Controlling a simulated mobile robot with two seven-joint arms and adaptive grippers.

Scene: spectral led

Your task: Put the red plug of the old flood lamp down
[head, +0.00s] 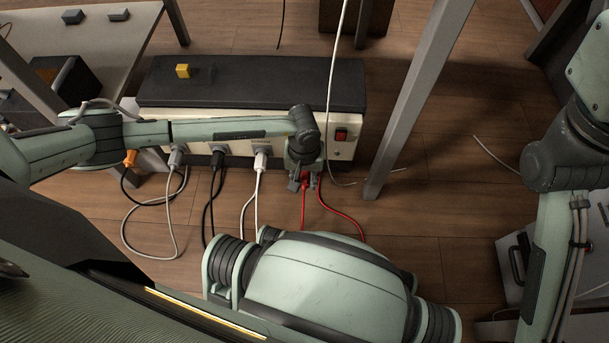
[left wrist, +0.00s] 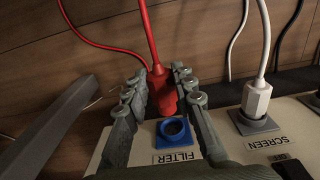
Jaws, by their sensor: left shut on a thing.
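The red plug (left wrist: 163,92) is between the fingers of my left gripper (head: 302,184), which is shut on it. In the left wrist view its red cable runs up and away from the fingers. The plug is out of the blue-rimmed socket (left wrist: 174,133) labelled FILTER, whose opening shows empty. In the head view the gripper is at the front face of the power strip (head: 340,148), near its right end, and mostly hides the plug. My right arm shows at the right edge, but its gripper is out of view. I cannot make out the flood lamp.
A white plug (left wrist: 257,98) sits in the SCREEN socket. Black (head: 218,158), grey (head: 176,157) and orange (head: 130,158) plugs are further left on the strip. Their cables loop on the wooden floor. A metal post (head: 417,100) stands right of the strip. A yellow block (head: 183,71) lies on top.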

